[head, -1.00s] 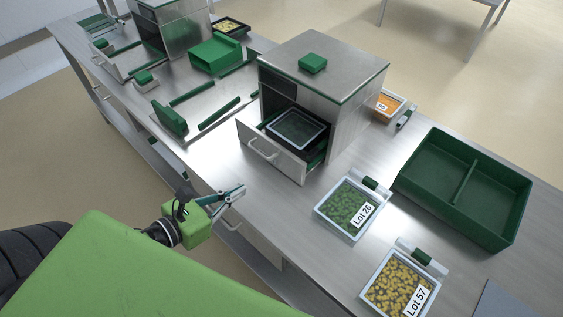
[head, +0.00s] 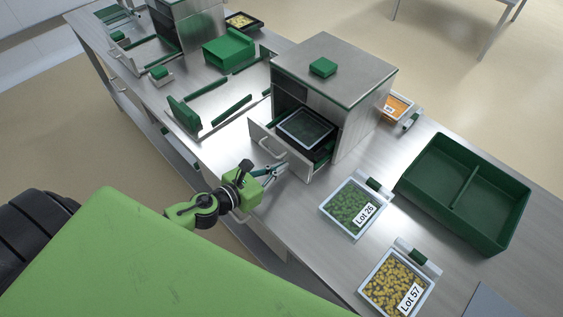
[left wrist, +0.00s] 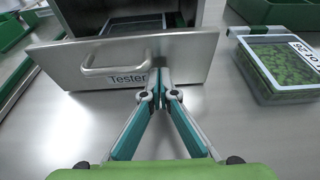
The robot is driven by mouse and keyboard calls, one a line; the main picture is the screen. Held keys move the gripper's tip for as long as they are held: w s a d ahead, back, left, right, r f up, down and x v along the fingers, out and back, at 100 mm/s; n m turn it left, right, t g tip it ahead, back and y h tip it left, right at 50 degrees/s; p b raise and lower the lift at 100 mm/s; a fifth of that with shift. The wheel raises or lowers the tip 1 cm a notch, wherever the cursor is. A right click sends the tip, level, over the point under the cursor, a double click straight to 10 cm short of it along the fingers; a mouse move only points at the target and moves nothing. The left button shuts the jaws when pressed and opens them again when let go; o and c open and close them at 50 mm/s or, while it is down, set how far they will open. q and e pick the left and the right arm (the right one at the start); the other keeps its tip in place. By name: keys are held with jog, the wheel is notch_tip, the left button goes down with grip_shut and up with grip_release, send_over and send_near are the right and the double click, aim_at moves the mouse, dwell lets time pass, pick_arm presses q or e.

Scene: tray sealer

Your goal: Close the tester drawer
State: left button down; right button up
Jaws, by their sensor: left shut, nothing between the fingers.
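The tester drawer (head: 281,151) stands pulled out from the front of a steel box-shaped machine (head: 331,80) with a green block on top. A clear-lidded tray (head: 306,129) lies inside the drawer. In the left wrist view the drawer front (left wrist: 190,60) carries a bar handle and the word "Tester". My left gripper (head: 280,167) is shut and empty, with its fingertips at the drawer front. In the left wrist view the fingertips (left wrist: 160,72) are right of the handle, beside the lettering; I cannot tell whether they touch. My right gripper is not in view.
A Lot 26 tray (head: 349,207) of green pieces and a Lot 57 tray (head: 393,284) of yellow pieces lie right of the drawer. A green two-part bin (head: 420,199) is further right. Green rails (head: 206,113) stand left. Bare steel counter lies before the drawer.

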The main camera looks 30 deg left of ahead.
aim_at(307, 145)
pick_arm(q)
jog(key=shift+w+d, duration=0.15)
jog(key=shift+w, duration=0.2)
jog(key=shift+w, duration=0.2)
jog(key=w+d, duration=0.1)
jog(key=w, duration=0.1)
jog(key=w+d+p, duration=0.1)
jog(key=w, duration=0.2)
jog(key=w+d+p, duration=0.1)
jog(key=w, duration=0.2)
jog(key=shift+w, duration=0.25)
jog(key=shift+w+d, duration=0.1)
jog(key=shift+w, duration=0.1)
jog(key=shift+r, duration=0.25)
